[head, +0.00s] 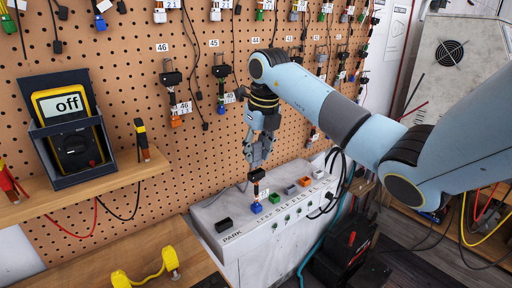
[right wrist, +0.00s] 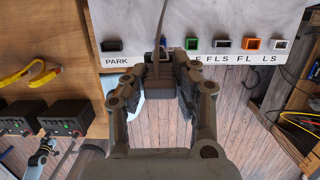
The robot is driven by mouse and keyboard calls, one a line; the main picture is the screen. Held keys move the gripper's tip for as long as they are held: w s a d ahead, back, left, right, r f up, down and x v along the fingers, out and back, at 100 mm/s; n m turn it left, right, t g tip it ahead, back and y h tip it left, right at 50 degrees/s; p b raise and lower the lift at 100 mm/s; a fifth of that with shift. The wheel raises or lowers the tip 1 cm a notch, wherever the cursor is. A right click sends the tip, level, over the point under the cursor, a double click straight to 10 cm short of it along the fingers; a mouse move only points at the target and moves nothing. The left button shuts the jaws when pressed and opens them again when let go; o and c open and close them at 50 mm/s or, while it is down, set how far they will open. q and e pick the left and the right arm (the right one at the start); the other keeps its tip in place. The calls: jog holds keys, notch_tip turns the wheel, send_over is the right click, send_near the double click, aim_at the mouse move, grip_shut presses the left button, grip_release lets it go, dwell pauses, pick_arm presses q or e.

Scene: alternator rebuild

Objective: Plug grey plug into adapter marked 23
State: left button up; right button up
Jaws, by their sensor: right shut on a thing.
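My right gripper (head: 257,160) points down over the socket box, shut on a dark connector (head: 257,176). A grey socket (right wrist: 221,42) is in the box's row. I cannot make out a 23. My left gripper is not seen.
The white socket box (head: 225,207) has black, blue, green, grey, orange and white sockets in a row. Tagged connectors hang on the pegboard (head: 120,60). A meter (head: 75,148) reading "off" stands on the left shelf. A yellow handle (head: 140,275) lies at the front.

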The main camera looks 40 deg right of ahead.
aim_at(257, 160)
jog(key=shift+f, duration=0.6)
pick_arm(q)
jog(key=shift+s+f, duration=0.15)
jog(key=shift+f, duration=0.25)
pick_arm(e)
jog(key=shift+r, duration=0.1)
pick_arm(q)
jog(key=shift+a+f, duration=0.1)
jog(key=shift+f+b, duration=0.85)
jog(key=shift+b, duration=0.2)
pick_arm(e)
jog(key=shift+f, duration=1.1)
jog(key=o, duration=1)
